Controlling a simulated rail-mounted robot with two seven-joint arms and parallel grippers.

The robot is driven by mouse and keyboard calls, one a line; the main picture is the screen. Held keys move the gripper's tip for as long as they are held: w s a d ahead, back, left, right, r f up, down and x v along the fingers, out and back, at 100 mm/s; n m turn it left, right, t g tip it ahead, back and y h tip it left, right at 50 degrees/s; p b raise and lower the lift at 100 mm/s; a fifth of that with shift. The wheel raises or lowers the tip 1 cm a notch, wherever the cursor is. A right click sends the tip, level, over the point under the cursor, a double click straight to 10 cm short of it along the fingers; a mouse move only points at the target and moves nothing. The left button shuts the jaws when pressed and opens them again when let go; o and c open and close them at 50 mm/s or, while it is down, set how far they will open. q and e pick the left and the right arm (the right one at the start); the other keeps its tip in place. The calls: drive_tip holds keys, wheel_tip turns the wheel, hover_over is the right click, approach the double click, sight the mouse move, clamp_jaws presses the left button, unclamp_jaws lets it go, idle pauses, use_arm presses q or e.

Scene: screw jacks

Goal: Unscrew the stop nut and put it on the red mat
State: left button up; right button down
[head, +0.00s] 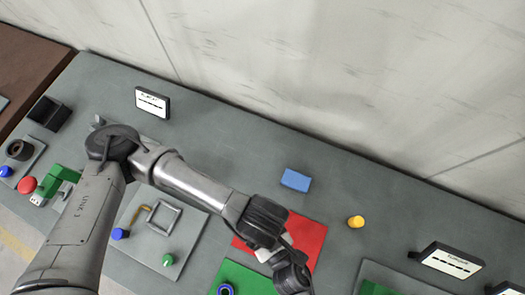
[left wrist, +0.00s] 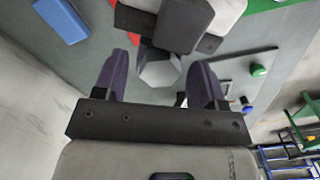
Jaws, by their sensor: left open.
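My left gripper (left wrist: 160,64) is open in the left wrist view, with one dark finger on each side of a pale grey six-sided piece (left wrist: 160,71). I cannot tell whether this piece is the stop nut, or whether the fingers touch it. A dark block with pale sides stands just behind the piece and hides its surroundings; it may be part of my right gripper. The red mat (head: 309,236) lies partly hidden under my wrist in the head view. In the left wrist view only a small part of the red mat (left wrist: 140,37) shows.
A green mat (head: 252,279) with a blue ring (head: 226,290) is in front. A grey board (head: 143,253) with small parts lies left. The wall closes the back.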

use_arm(q)
drive_tip(key=shift+r, duration=2.2)
wheel_tip(320, 180, up, 3)
drive_tip(key=m, duration=0.3)
drive_tip(key=shift+r, duration=0.1)
drive_tip(key=shift+c, duration=0.3)
drive_tip(key=shift+f, duration=3.8)
drive_tip(key=shift+c, duration=0.3)
drive_tip(key=c, duration=0.9)
drive_tip(key=n, duration=0.6)
drive_tip(key=shift+c, duration=0.3)
